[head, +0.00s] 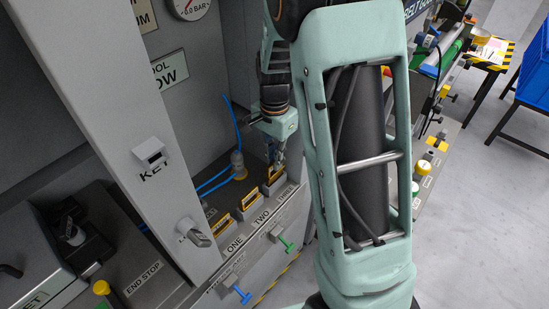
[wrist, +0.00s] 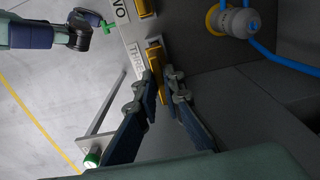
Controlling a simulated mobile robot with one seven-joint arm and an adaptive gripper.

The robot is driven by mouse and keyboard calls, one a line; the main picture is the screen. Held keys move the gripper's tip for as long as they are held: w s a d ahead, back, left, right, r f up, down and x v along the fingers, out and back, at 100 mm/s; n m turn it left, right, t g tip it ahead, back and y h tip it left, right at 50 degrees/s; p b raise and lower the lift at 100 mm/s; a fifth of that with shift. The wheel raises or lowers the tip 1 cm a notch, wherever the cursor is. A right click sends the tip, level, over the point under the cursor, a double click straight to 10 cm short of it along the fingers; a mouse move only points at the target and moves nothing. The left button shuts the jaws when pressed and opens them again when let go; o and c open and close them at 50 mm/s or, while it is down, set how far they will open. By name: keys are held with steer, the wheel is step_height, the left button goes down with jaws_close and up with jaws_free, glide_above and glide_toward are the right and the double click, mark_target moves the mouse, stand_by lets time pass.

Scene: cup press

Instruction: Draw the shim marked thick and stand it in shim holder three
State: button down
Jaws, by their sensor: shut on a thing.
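My gripper (head: 278,160) reaches down at shim holder three (head: 274,187), at the far end of the row. In the wrist view my gripper (wrist: 163,82) has its two fingers on either side of a yellow shim (wrist: 154,57), shut on it. The shim stands at the holder beside the label THREE (wrist: 136,60). I cannot read a mark on it, nor tell how deep it sits. Shim holder two (head: 250,200) and shim holder one (head: 221,223) show yellow-orange frames in the same row.
A green T-handle (head: 283,241) and a blue one (head: 242,293) stick out of the front below the labels. A grey-yellow fitting (head: 238,165) with blue hoses stands behind the holders. A grey post (head: 110,120) rises at the left. A green-tipped part (wrist: 91,160) shows in the wrist view.

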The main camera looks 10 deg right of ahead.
steer(key=shift+f+b, duration=1.05)
steer(key=shift+f, duration=0.5)
steer(key=c, duration=2)
jaws_free()
steer(key=shift+o, duration=0.2)
step_height(320, 180, up, 12)
steer(key=shift+r, duration=0.1)
